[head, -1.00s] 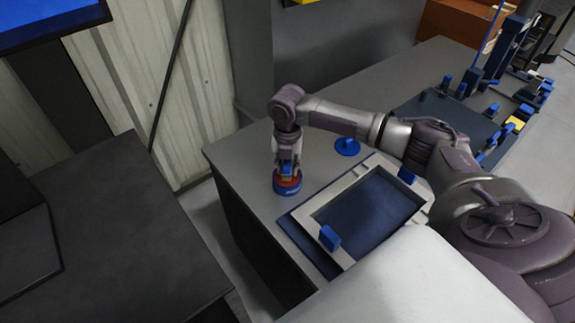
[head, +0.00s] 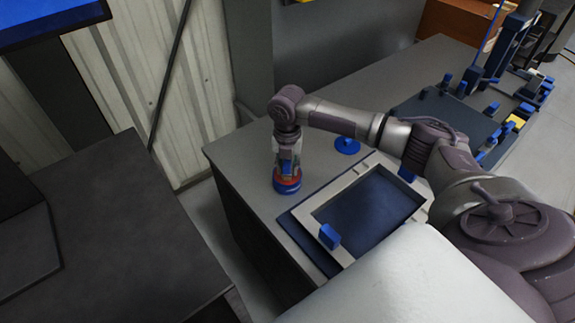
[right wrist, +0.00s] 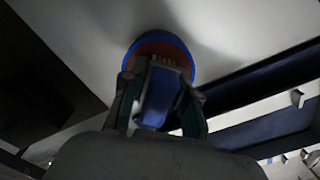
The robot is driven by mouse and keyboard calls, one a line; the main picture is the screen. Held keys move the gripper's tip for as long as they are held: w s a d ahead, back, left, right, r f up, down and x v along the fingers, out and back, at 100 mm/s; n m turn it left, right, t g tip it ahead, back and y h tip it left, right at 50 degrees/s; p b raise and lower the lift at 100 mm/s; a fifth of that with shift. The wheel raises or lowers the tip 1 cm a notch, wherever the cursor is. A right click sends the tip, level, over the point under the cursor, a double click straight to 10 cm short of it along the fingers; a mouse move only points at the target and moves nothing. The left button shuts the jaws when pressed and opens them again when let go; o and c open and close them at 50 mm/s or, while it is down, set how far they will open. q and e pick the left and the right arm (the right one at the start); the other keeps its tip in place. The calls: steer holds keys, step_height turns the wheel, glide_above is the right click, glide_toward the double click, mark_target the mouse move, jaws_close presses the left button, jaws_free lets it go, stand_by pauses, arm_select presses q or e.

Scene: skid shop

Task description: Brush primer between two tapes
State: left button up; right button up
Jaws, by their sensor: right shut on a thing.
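My right gripper (head: 288,167) is shut on a blue brush, directly above a round blue pot (head: 287,187) with red showing at its top. In the right wrist view my gripper (right wrist: 160,92) holds the blue brush (right wrist: 156,100), its pale bristles over the red-brown inside of the pot (right wrist: 160,44); whether they touch it I cannot tell. A light grey frame (head: 336,258) around a dark blue panel (head: 368,212) lies to the right of the pot. I cannot make out the tapes for certain. My left gripper is not in view.
A blue round piece (head: 347,146) stands behind the frame. A blue block (head: 329,237) sits on the frame's near corner. Several blue clamps surround a dark plate (head: 440,112) at the right. The grey bench top (head: 235,160) is clear left of the pot.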

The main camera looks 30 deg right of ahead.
mark_target(286, 161)
steer(key=shift+s+f+p, duration=0.1)
steer(key=shift+p, duration=0.25)
stand_by(1.3)
step_height(286, 161, up, 7)
steer(key=p, duration=0.7)
steer(key=shift+p, duration=0.35)
stand_by(0.5)
steer(key=shift+a, duration=0.25)
steer(key=s+a+r+m+b, duration=0.1)
steer(key=s+a+r+m, duration=0.2)
steer(key=m, duration=0.6)
steer(key=s+a+r+m+b, duration=0.1)
steer(key=s+a+r+m, duration=0.3)
steer(key=s+m, duration=0.3)
steer(key=s+a+r+m+b, duration=0.1)
steer(key=s+a+r+m, duration=0.3)
steer(key=m, duration=0.7)
steer(key=shift+s+a+m+b, duration=0.2)
steer(key=shift+s+a, duration=0.1)
steer(key=shift+a, duration=0.25)
steer(key=shift+s+a+m+b, duration=0.2)
steer(key=shift+s+a, duration=0.05)
steer(key=shift+a, duration=0.3)
